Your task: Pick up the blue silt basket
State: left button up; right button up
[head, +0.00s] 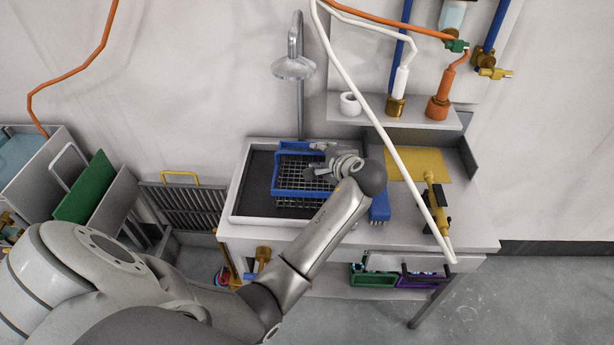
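The blue silt basket (276,178) has a blue frame and dark wire mesh sides. It sits in the dark-floored tray of the sink bench, left of centre in the head view. My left gripper (313,161) reaches over the basket's right part from the right, its two fingers apart. The gripper and wrist hide part of the basket's right side. I cannot tell whether the fingers touch the basket. My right gripper is not in view.
The white-rimmed tray (235,199) surrounds the basket. A blue brush (380,208) and a yellow-handled tool (436,200) lie on the bench to the right. A shower head (294,68) hangs behind. A white hose (372,110) crosses in front of the shelf (440,121).

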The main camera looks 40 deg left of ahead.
aim_at(316, 153)
pick_arm(q)
jog(key=shift+p+x, duration=0.6)
jog(key=shift+x, duration=2.3)
jog(key=shift+w+d, duration=0.1)
jog(key=shift+c, duration=0.3)
grip_shut()
jog(key=shift+r, duration=0.1)
